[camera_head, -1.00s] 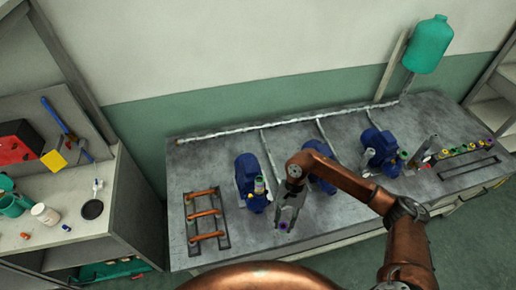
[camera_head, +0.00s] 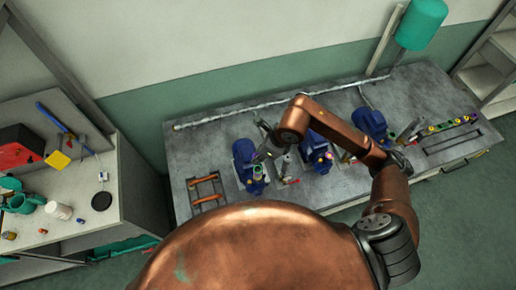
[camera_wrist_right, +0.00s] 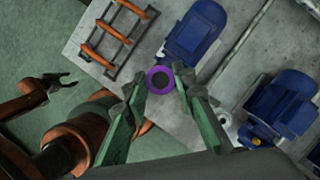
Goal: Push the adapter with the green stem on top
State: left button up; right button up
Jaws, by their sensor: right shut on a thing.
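My right gripper (camera_wrist_right: 162,84) is shut on a purple-ringed round part (camera_wrist_right: 159,80) with a dark centre. In the head view my right gripper (camera_head: 268,152) is over the leftmost blue pump (camera_head: 243,152), and the part it holds is hard to make out. In the wrist view this part appears in front of a blue pump (camera_wrist_right: 194,34), apart from it as far as I can tell. My left gripper (camera_wrist_right: 70,81) shows at the left of the wrist view, open and empty. I cannot tell for sure which small part has a green stem.
A row of small coloured parts (camera_head: 452,124) stands at the bench's right. More blue pumps (camera_head: 318,152) (camera_head: 370,122) stand along the bench, with pipes behind. An orange-barred rack (camera_head: 207,190) lies at the left. A shelf (camera_head: 75,225) with cups stands further left.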

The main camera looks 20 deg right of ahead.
jog(key=shift+s+d+f+b, duration=0.15)
jog(key=shift+f+b, duration=0.3)
jog(key=shift+f, duration=0.35)
jog(key=shift+f+b, duration=1.15)
jog(key=shift+f, duration=0.85)
jog(key=shift+f+b, duration=0.45)
jog(key=shift+b, duration=0.05)
jog(key=shift+b, duration=0.5)
jog(key=shift+f+b, duration=0.6)
jog(key=shift+b, duration=0.2)
jog(key=o, duration=1.1)
jog(key=shift+r, duration=0.1)
